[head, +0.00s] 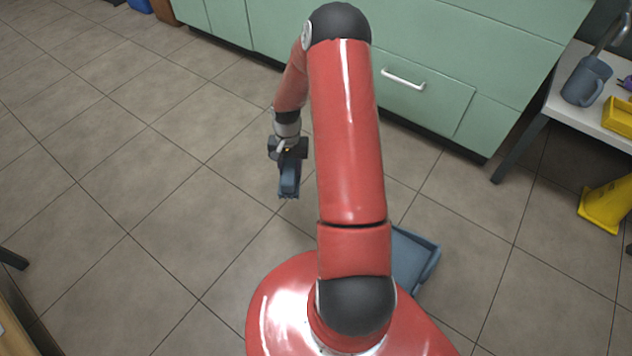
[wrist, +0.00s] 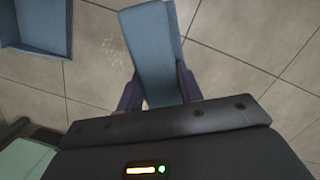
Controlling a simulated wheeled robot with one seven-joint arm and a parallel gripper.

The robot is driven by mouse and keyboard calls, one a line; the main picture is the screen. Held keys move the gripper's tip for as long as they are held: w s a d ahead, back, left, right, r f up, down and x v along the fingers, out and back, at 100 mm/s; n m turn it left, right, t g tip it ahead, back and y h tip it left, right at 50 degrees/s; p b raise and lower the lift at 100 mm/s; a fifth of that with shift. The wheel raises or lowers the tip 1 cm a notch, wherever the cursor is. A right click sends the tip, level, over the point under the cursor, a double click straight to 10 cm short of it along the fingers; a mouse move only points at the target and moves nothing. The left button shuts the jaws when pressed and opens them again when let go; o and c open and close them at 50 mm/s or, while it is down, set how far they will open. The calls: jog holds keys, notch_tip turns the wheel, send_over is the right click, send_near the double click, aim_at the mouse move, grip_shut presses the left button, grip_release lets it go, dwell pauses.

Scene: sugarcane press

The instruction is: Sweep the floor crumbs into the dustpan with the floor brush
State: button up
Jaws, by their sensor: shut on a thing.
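My gripper (head: 289,160) is shut on a blue-grey floor brush (head: 289,182), out in front of my base and left of my red arm. In the wrist view the brush (wrist: 156,55) lies between the two dark fingers (wrist: 158,90). The blue dustpan (head: 414,262) is on the floor, partly hidden behind my arm in the head view. It shows at the upper left of the wrist view (wrist: 38,25). Small pale crumbs (wrist: 114,47) lie on the tiles between dustpan and brush in the wrist view. I cannot make them out in the head view.
Green cabinets (head: 425,100) stand along the back. The tiled floor at left is clear.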

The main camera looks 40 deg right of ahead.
jog(key=s+d+f+m, duration=0.4)
jog(key=d+f+m, duration=0.3)
jog(key=f, duration=0.5)
jog(key=shift+n+t+y, duration=0.3)
jog(key=shift+t, duration=0.1)
jog(key=f+b, duration=0.2)
jog(key=f, duration=0.1)
jog(key=f+b, duration=0.3)
jog(key=f, duration=0.1)
jog(key=f+b, duration=0.3)
jog(key=shift+d+f, duration=0.4)
jog(key=shift+f, duration=0.3)
jog(key=shift+s+r, duration=0.1)
